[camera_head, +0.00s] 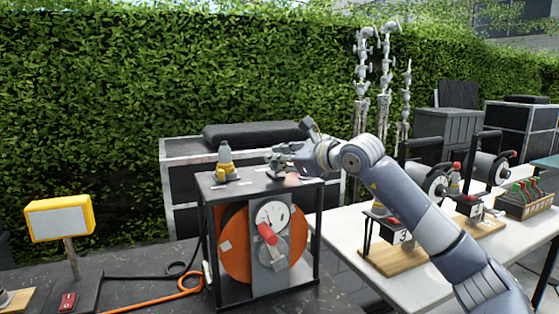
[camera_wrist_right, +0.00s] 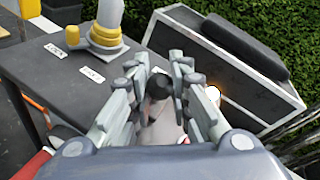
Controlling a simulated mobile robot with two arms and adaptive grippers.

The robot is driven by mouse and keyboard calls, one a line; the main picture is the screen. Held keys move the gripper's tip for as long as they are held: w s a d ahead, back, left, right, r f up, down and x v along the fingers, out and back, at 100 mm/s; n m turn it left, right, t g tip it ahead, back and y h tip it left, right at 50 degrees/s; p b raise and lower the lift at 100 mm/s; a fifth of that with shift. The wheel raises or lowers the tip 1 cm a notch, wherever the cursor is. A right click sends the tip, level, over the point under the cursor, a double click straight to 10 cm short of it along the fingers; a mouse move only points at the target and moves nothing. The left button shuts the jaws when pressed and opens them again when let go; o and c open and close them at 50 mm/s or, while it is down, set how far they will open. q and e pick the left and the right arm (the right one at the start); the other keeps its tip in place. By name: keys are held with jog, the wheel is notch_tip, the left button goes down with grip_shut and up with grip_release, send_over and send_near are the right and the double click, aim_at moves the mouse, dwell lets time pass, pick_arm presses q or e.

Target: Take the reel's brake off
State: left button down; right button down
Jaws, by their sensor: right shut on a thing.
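The reel (camera_head: 235,257) is an orange drum in a dark frame (camera_head: 209,240) on the dark table. Its grey front panel carries a white dial (camera_head: 271,214) and a red handle (camera_head: 267,234) on a round grey plate. My right gripper (camera_head: 279,163) is at the right part of the frame's top. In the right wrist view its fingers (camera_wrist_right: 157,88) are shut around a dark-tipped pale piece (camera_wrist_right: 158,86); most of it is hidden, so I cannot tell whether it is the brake. My left gripper is not in view.
A yellow-and-grey plug (camera_head: 225,162) stands on the frame's top beside small white labels (camera_wrist_right: 55,50). A yellow lamp (camera_head: 59,217) and an orange cable (camera_head: 165,291) are at left. A white table (camera_head: 345,248) with equipment is at right; a case (camera_head: 178,151) stands behind.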

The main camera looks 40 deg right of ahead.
jog(key=shift+r, duration=0.1)
jog(key=c, duration=1.4)
grip_release()
jog(key=shift+c, duration=0.2)
jog(key=shift+s, duration=0.15)
jog(key=v, duration=1.1)
jog(key=shift+s, duration=0.35)
jog(key=shift+s, duration=0.1)
